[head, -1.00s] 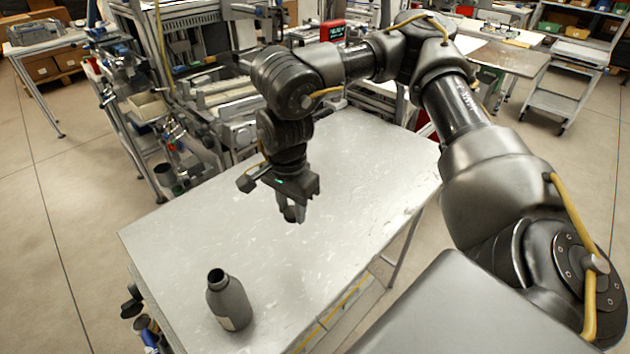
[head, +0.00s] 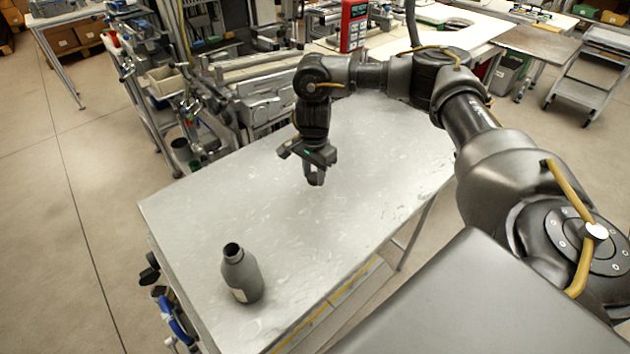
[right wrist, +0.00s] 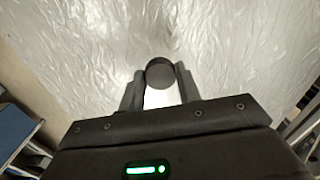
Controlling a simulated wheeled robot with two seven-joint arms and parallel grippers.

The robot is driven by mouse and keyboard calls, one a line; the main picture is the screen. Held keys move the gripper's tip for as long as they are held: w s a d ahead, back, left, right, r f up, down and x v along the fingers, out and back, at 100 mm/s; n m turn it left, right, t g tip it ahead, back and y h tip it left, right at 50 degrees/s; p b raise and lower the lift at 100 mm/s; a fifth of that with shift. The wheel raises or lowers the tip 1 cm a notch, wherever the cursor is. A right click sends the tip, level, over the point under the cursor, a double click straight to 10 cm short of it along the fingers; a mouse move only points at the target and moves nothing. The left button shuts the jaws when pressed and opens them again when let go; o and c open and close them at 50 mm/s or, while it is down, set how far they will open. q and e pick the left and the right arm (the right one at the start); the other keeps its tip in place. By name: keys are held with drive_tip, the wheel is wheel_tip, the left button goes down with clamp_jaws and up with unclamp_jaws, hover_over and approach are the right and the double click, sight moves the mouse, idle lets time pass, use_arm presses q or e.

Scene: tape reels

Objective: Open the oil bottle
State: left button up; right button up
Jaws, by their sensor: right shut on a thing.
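A dark grey bottle (head: 241,275) with a pale label stands upright near the table's front left corner in the head view. Its neck is bare at the top, with a dark round mouth showing. My right gripper (head: 315,180) is above the table, behind and to the right of the bottle, well apart from it, pointing down. In the right wrist view its fingers (right wrist: 160,82) are shut on a dark round cap (right wrist: 160,72), seen from above. The cap is hard to make out in the head view. My left gripper is not in view.
The light metal table (head: 300,240) is bare around the bottle and below my right gripper. Workshop equipment stands behind it, with a red device (head: 353,25) at the back. Blue and dark items (head: 175,318) are by the table's left edge.

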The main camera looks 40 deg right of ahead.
sight(314, 176)
drive_tip(key=shift+w+d+f, duration=0.1)
drive_tip(key=shift+f, duration=0.15)
wheel_tip(314, 176, down, 3)
drive_tip(key=shift+w+d+f, duration=0.1)
drive_tip(key=shift+f, duration=0.05)
drive_tip(key=shift+f, duration=0.15)
drive_tip(key=o, duration=1.1)
